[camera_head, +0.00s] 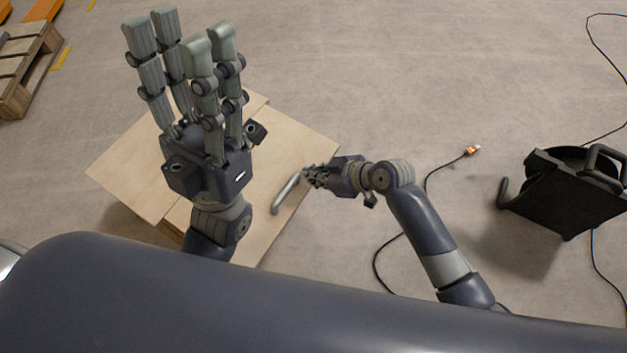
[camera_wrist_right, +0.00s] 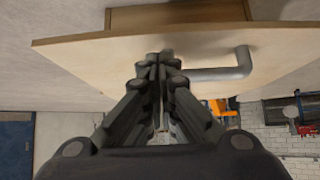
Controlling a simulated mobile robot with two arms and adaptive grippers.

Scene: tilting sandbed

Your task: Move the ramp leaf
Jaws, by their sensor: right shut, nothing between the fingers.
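The ramp leaf (camera_head: 295,140) looks to be the pale wooden panel with a grey bar handle (camera_head: 285,194) near its right edge. In the right wrist view, the panel (camera_wrist_right: 90,52) spans the upper part, with the handle (camera_wrist_right: 218,74) right of my fingers. My right gripper (camera_head: 309,176) is shut and empty at the handle's upper end; its fingertips (camera_wrist_right: 160,60) are close beside the handle, though contact is unclear. My left gripper (camera_head: 181,33) is raised with fingers apart, nothing between them. It hides part of the wooden panels.
Another wooden panel (camera_head: 125,165) adjoins on the left. A black box-like device (camera_head: 570,190) with a handle stands on the floor at right, with cables around it. A cable with an orange plug (camera_head: 472,150) lies between. A pallet (camera_head: 25,65) is far left. Floor beyond the panels is clear.

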